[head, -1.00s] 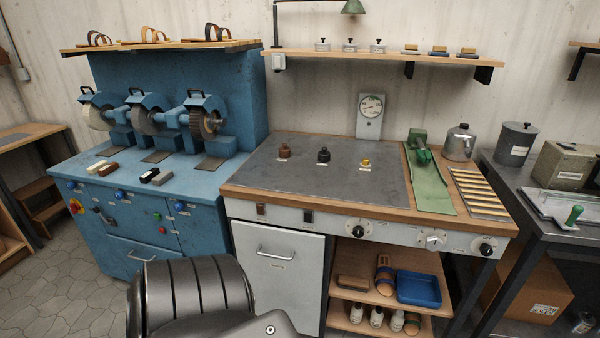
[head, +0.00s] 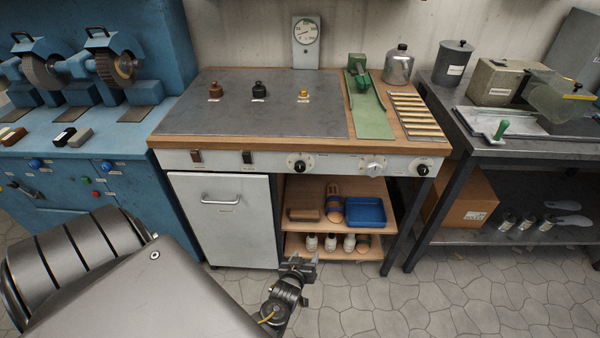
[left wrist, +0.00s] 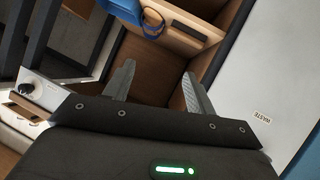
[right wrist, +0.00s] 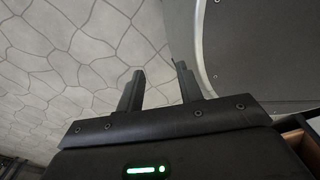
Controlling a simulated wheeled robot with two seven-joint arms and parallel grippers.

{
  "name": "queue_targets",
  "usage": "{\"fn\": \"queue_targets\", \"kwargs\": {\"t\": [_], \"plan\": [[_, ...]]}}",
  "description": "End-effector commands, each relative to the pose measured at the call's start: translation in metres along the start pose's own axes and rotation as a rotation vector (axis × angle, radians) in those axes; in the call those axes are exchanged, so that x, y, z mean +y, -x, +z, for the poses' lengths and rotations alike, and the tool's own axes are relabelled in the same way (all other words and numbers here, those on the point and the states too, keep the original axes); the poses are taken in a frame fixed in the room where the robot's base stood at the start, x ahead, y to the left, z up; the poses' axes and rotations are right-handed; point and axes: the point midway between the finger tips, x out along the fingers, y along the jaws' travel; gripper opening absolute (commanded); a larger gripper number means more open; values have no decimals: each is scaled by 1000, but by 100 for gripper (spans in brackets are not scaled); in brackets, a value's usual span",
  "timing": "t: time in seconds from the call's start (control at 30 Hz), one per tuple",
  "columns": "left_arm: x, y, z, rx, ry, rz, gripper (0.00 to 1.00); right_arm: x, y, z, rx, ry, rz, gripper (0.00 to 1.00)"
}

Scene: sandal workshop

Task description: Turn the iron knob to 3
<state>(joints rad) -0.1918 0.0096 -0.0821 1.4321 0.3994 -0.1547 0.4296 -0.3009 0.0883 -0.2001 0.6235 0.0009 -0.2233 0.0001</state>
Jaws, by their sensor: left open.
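Three round knobs sit on the white front panel (head: 335,163) of the workbench: a black left one (head: 299,166), a silver middle one (head: 374,168) and a black right one (head: 422,169). Their labels are too small to read, so I cannot tell which is the iron knob or its setting. My left gripper (head: 299,261) is low in front of the bench's shelves, below the panel and apart from the knobs. It is open and empty in the left wrist view (left wrist: 157,72). My right gripper (right wrist: 160,70) shows only in its wrist view, open and empty over the tiled floor.
Open shelves hold a blue tray (head: 365,212) and several small bottles (head: 330,242). A white cabinet door (head: 222,215) is left of them. A green tool (head: 357,66) lies on a green mat (head: 372,120) on top. A dark table (head: 480,150) stands right.

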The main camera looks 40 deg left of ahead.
Motion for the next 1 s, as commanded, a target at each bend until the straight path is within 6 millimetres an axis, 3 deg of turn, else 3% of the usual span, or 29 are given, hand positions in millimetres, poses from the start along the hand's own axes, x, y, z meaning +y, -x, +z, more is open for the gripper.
{"fn": "queue_targets", "kwargs": {"t": [0.03, 0.1, 0.2, 0.3, 0.4, 0.63, 1.0], "plan": [[11, 0, -51, 109, 100, 3, 56, 2, -1, -2, 3, 0, 3, 36], [19, 7, -112, 241, 234, 6, 56, 4, -2, -3, 4, 0, 5, 36], [22, 23, -176, 385, 386, 17, 56, 6, -3, -2, 2, 0, 7, 36], [20, 38, -214, 473, 484, 28, 56, 5, -3, -1, 2, 0, 7, 36], [19, 45, -231, 513, 528, 33, 56, 5, -3, -1, 1, 0, 6, 36], [19, 41, -238, 522, 536, 36, 56, 0, -2, -1, 1, -2, 1, 36], [13, -14, -269, 521, 532, 37, 56, -14, 6, -3, 6, -5, -16, 36]]}}
